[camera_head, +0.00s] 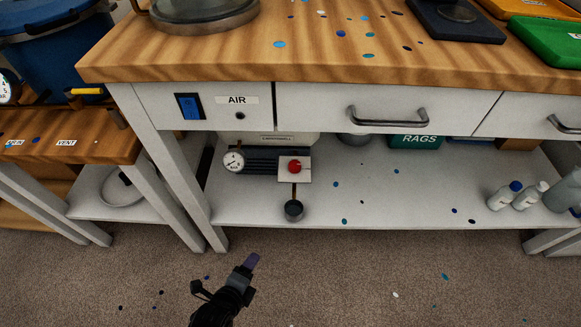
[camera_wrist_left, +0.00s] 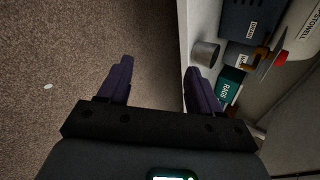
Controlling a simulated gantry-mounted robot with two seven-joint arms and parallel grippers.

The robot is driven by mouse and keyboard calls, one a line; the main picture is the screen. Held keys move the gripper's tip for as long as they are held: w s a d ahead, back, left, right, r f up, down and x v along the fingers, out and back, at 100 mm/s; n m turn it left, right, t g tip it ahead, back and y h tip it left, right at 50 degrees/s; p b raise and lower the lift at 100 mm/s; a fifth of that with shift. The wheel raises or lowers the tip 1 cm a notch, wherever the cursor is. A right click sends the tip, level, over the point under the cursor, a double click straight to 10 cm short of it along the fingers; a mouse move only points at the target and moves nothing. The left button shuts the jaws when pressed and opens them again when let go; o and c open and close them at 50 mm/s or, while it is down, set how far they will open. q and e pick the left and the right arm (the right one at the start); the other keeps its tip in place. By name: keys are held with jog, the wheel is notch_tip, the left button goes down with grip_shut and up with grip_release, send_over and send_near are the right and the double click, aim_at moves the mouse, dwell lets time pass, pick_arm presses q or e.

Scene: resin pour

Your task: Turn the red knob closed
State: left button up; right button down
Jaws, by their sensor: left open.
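The red knob (camera_head: 294,167) sits on a pale square plate on the front of a dark pump unit (camera_head: 262,160), on the shelf under the workbench. In the left wrist view the red knob (camera_wrist_left: 281,57) shows small at the upper right, partly behind a thin plate edge. My left gripper (camera_head: 252,262) is low over the carpet, in front of and below the shelf, apart from the knob. The left wrist view shows my left gripper (camera_wrist_left: 159,66) with its two purple fingers spread and nothing between them. My right gripper is not in view.
The bench leg (camera_head: 168,185) rises to the left. White bottles (camera_head: 503,195) stand far right. The shelf's middle is mostly clear, with a green RAGS box (camera_head: 416,140) behind.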

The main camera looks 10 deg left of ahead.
pick_arm(q)
jog(key=w+d+r+m+t+p, duration=0.1)
jog(key=w+d+r+m+t, duration=0.2)
jog(key=m, duration=0.4)
jog(key=m+t+h+p, duration=0.3)
jog(key=m+t+p, duration=0.1)
jog(key=m, duration=0.6)
send_near(292, 169)
jog(key=b+x, duration=0.6)
jog(key=x, duration=0.2)
jog(key=shift+w+d+f, duration=0.15)
jog(key=shift+w+f, duration=0.05)
jog(key=shift+w, duration=0.15)
jog(key=shift+w+d+r+b, duration=0.15)
jog(key=shift+w+b, duration=0.15)
jog(key=shift+w, duration=0.35)
